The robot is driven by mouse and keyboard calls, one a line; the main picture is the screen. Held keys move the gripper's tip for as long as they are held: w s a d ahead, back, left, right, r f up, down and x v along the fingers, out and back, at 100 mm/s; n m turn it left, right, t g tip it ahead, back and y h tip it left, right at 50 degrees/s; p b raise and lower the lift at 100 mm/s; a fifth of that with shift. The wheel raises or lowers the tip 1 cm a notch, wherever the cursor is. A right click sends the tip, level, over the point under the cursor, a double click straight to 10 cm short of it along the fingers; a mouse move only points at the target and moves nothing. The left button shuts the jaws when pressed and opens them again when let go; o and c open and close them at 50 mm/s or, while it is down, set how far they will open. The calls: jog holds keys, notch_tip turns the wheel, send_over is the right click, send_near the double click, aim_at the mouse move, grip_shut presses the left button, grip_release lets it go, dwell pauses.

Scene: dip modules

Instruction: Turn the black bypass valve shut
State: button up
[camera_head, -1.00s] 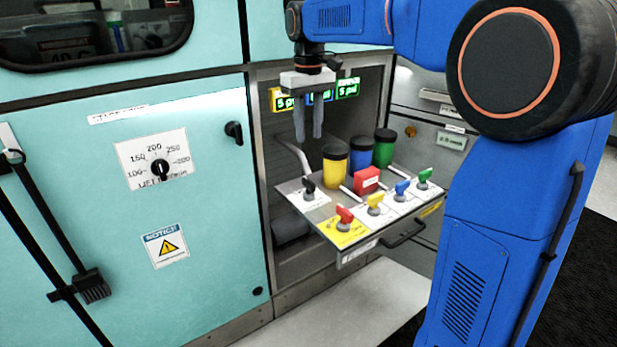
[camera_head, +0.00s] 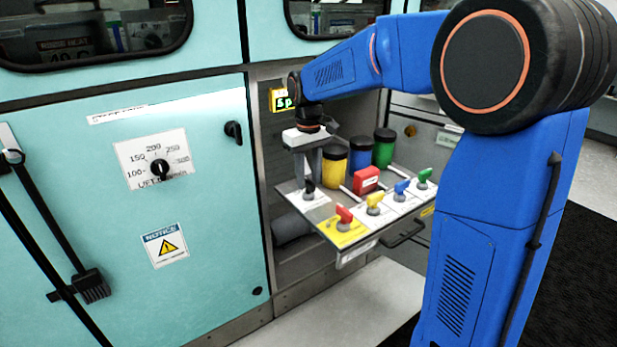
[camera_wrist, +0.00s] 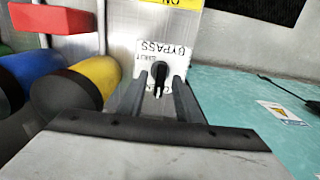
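The black bypass valve (camera_head: 309,187) stands on a white label plate at the left end of the pulled-out tray (camera_head: 345,257). In the wrist view the black valve handle (camera_wrist: 160,77) is between the two fingers of my gripper (camera_wrist: 160,88), over the plate marked BYPASS and SHUT (camera_wrist: 149,57). My gripper (camera_head: 308,178) points down at the valve in the head view. The fingers stand apart on both sides of the handle. A gap seems to show on each side, though contact is hard to judge.
Red (camera_head: 344,214), yellow (camera_head: 375,199), blue (camera_head: 402,186) and green (camera_head: 424,174) valves line the tray's front. Yellow (camera_head: 334,168), blue (camera_head: 360,155) and green (camera_head: 383,149) canisters stand behind, near a red block (camera_head: 366,179). A teal cabinet panel (camera_head: 210,215) is to the left.

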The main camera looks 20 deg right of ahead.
grip_shut()
jog(key=shift+m, duration=0.4)
jog(key=m, duration=0.8)
jog(key=shift+m, duration=0.3)
jog(key=m, duration=0.4)
jog(key=shift+m, duration=2.2)
